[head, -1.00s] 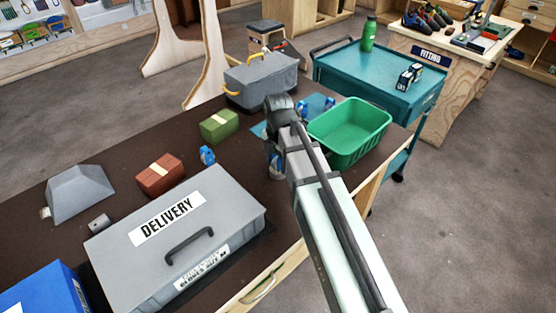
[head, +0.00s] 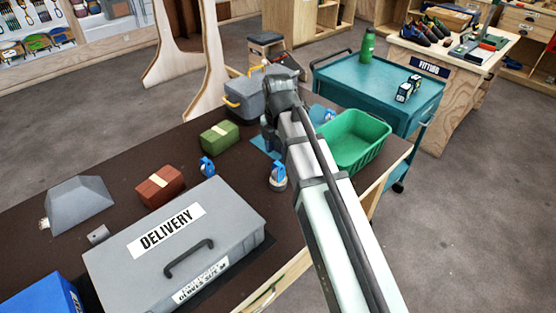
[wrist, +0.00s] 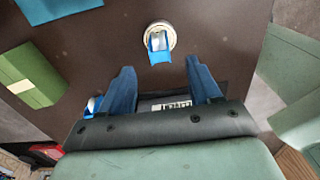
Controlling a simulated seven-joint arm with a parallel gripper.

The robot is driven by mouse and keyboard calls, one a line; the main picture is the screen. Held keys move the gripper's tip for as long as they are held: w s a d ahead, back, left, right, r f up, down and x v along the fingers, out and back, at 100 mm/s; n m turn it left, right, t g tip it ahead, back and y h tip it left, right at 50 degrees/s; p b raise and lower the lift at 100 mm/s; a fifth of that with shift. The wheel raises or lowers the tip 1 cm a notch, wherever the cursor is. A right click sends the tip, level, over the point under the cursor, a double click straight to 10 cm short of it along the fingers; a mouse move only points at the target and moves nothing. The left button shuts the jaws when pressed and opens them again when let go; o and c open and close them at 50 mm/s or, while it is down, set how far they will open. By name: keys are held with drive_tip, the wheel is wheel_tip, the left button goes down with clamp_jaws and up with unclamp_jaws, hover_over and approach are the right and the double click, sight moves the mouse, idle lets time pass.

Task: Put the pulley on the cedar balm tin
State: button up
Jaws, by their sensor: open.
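In the head view a small blue pulley (head: 278,168) sits on top of a round, pale tin (head: 279,184) on the dark table. In the wrist view the blue pulley (wrist: 159,48) lies on the round tin's lid (wrist: 158,29), apart from my fingers. My gripper (wrist: 163,82) is open, with its two blue fingers spread and no object held between them. In the head view the gripper's fingers are hidden behind my arm. The tin's label is too small to read.
A grey DELIVERY box (head: 225,215) stands at the front of the table. Another blue item (head: 207,166), a green package (head: 220,136) and a red-brown package (head: 160,186) lie left of the tin. A green basket (head: 375,142) stands to the right, a grey toolbox (head: 240,100) behind.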

sight(278, 163)
drive_tip(key=shift+r, duration=1.6)
